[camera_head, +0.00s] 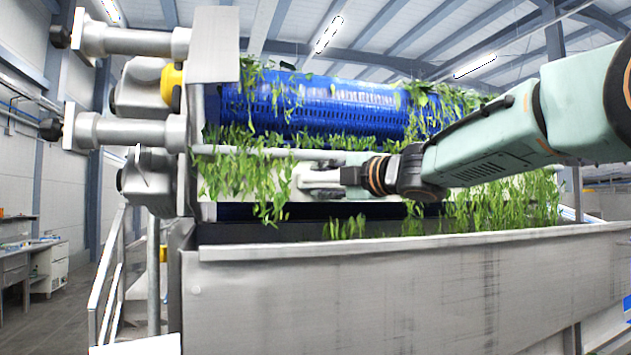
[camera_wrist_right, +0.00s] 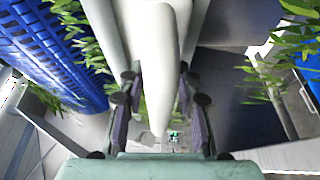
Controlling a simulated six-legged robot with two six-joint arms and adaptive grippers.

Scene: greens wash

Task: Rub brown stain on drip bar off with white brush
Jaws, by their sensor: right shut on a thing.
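My right gripper (camera_head: 325,186) reaches in from the right in the head view, in front of a pale horizontal bar (camera_head: 228,211) below the blue drum; this looks like the drip bar. The gripper is shut on the white brush (camera_head: 306,173), at the bar's front. In the right wrist view, the brush's white handle (camera_wrist_right: 165,55) runs between the dark fingers of the gripper (camera_wrist_right: 158,108). I cannot tell whether the bristles touch the bar. No brown stain can be made out; the gripper, brush and greens cover part of the bar. My left gripper is not in view.
The blue perforated drum (camera_head: 320,105) lies above the bar, with green leaves (camera_head: 262,180) hanging over both. A grey metal trough wall (camera_head: 400,285) stands in front and below. Metal cylinders and a side plate (camera_head: 213,55) stand at the left.

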